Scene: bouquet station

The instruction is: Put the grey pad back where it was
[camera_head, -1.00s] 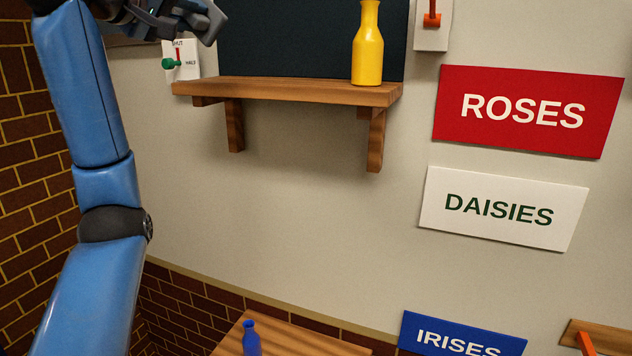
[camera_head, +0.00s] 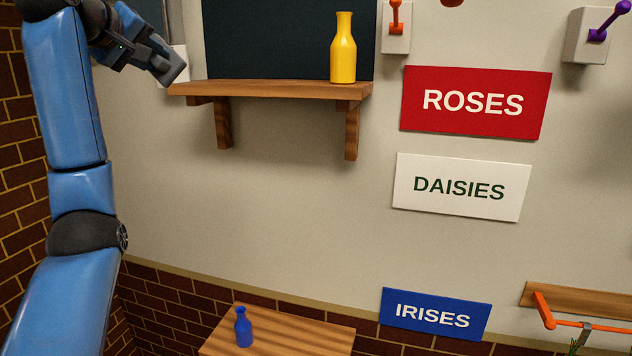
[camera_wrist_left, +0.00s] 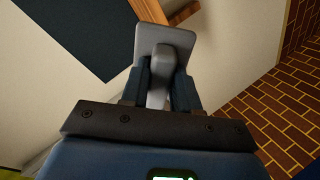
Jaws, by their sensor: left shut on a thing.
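The grey pad (camera_wrist_left: 184,42) is in the left wrist view, a pale flat plate with a block-like grip. My left gripper (camera_wrist_left: 162,88) is shut on that grip, with a dark finger on each side. In the head view my left gripper (camera_head: 158,68) is at the upper left, by the left end of the wooden shelf (camera_head: 270,89). The dark grey piece at its tip may be the pad, but I cannot tell clearly there. Whether the pad touches anything is not clear. My right gripper is out of view.
A yellow bottle (camera_head: 343,50) stands on the shelf before a dark panel (camera_head: 270,40). A white switch plate (camera_head: 181,65) is mostly hidden behind my gripper. A blue bottle (camera_head: 243,328) stands on a lower wooden surface (camera_head: 290,335). Orange (camera_head: 396,28) and purple (camera_head: 598,35) levers are on the wall.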

